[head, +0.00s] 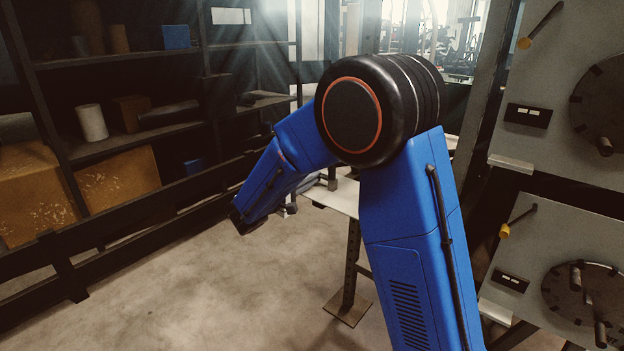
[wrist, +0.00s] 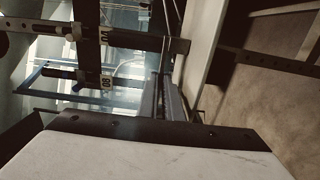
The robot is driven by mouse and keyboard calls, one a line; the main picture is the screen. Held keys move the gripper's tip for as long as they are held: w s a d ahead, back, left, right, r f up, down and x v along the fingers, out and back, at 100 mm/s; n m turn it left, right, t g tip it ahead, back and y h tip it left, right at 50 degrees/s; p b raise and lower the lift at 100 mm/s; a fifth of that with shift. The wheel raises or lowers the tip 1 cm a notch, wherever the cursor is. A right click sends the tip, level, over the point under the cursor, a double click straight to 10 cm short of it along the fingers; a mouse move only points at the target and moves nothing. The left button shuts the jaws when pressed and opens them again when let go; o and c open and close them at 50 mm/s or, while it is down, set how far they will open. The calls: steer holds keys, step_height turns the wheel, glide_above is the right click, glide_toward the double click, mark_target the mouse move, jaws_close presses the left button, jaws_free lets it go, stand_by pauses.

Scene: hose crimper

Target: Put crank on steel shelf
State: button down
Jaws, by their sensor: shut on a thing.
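My gripper (wrist: 172,105) shows in the wrist view as dark, narrow parts beyond a pale housing. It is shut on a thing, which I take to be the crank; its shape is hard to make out. In the head view my blue arm bends down to the left, and the fingers and the held thing are hidden or too small to tell. Dark shelving (head: 125,145) stands along the left wall; I cannot tell whether it is the steel shelf. A pale-topped bench (head: 343,198) stands behind my arm, and its edge shows in the wrist view (wrist: 201,45).
The shelving holds a white cylinder (head: 91,122), rusty boxes (head: 118,186) and a blue box (head: 176,37). A dark rail (head: 150,208) runs before it. Grey panels with yellow-knobbed levers (head: 560,110) stand right. Concrete floor (head: 230,285) is clear between. Labelled dark bars (wrist: 100,38) show in the wrist view.

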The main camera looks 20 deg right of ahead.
steer(key=c, duration=1.9)
jaws_free()
steer(key=v, duration=1.2)
steer(key=shift+r, duration=0.1)
